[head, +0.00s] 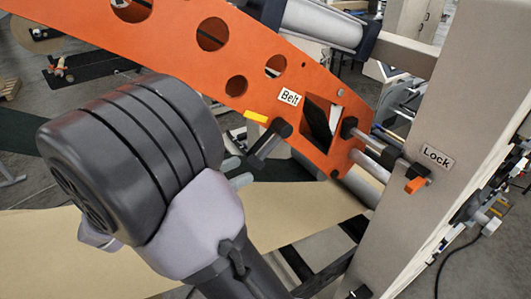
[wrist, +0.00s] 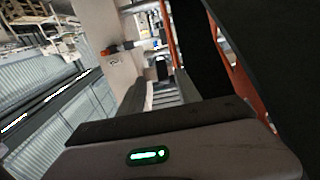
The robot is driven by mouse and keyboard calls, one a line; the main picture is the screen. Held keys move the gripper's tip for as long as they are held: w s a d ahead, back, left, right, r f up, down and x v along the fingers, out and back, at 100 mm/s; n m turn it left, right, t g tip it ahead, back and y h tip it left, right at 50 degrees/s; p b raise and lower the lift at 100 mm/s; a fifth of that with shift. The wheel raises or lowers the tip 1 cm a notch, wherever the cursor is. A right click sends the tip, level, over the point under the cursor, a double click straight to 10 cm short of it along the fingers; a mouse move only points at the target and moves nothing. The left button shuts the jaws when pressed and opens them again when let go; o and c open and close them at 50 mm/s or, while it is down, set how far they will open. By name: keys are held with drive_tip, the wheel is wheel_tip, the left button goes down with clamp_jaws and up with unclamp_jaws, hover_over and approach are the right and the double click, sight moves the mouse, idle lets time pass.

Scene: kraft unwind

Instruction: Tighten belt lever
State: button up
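The belt lever (head: 266,143) is a dark bar on the orange arm plate, below the "Belt" label (head: 289,97). It slants down and left from a round dark hub, and a yellow piece (head: 256,117) shows just above it. My gripper (head: 236,172) is left of the lever in the head view. Its two light grey fingertips are apart, with nothing seen between them, and they do not appear to touch the lever. My wrist hides part of the gripper. In the wrist view, my gripper's two fingers (wrist: 160,92) also stand apart; I cannot make out the belt lever there.
The orange plate (head: 190,50) has round holes and a square opening. A beige post (head: 447,110) stands at the right, with a "Lock" label (head: 437,157) and an orange-tipped lock handle (head: 415,185). Brown kraft paper (head: 310,208) spreads below the plate.

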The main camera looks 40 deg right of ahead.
sight(262, 160)
drive_tip(key=p+x, duration=0.1)
drive_tip(key=x, duration=0.7)
drive_tip(key=shift+r, duration=0.1)
drive_tip(key=shift+w+d, duration=0.1)
drive_tip(key=shift+d, duration=0.35)
drive_tip(key=shift+a, duration=0.1)
drive_tip(key=shift+c, duration=0.9)
clamp_jaws()
